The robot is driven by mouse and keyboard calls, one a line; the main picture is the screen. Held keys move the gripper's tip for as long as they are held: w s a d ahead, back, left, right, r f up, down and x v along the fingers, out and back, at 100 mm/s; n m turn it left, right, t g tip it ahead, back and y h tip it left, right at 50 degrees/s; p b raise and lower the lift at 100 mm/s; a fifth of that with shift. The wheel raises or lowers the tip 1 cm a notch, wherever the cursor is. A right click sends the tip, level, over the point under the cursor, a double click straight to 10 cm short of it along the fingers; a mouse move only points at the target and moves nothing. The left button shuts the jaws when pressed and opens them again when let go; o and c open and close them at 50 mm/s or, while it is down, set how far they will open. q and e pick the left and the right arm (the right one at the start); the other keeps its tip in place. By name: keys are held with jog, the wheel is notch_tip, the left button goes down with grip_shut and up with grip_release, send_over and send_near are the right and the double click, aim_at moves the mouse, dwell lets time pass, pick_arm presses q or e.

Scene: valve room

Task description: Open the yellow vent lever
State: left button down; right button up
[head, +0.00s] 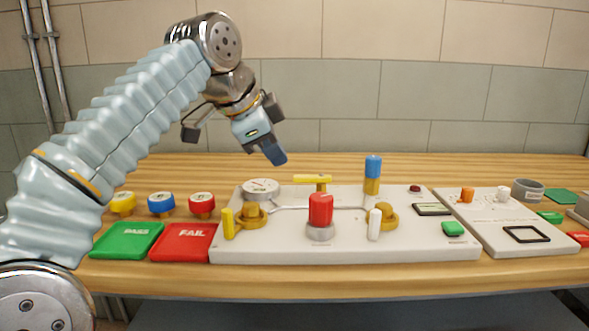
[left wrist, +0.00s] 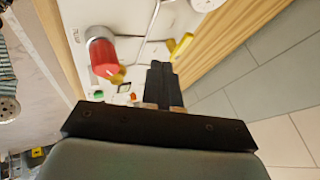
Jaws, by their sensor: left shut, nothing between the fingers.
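A yellow lever (head: 312,178) lies crosswise on a short post at the back middle of the grey valve panel (head: 275,245). In the left wrist view the yellow lever (left wrist: 181,47) shows just beyond and right of the fingertips. A second, upright yellow handle (head: 228,224) stands at the panel's front left; I cannot tell from labels which is the vent. My left gripper (head: 275,155) is shut and empty, above the back of the panel, left of the crosswise lever and apart from it. Its dark fingers (left wrist: 160,72) also show in the left wrist view. My right gripper is not in view.
A red knob (head: 320,209) stands in front of the crosswise lever, a gauge (head: 261,188) to its left and a blue-topped cylinder (head: 373,168) to its right. A white handle (head: 375,223) stands front right. Green (head: 127,240) and red (head: 185,243) pads lie left of the panel.

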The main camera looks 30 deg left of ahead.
aim_at(312, 178)
pick_arm(q)
jog(key=b+x, duration=0.1)
jog(key=x, duration=0.8)
jog(key=shift+f, duration=0.25)
jog(key=w, duration=0.1)
jog(key=w+a, duration=0.1)
jog(key=w+a+p, duration=0.1)
jog(key=shift+w+f, duration=0.1)
jog(key=shift+w, duration=0.3)
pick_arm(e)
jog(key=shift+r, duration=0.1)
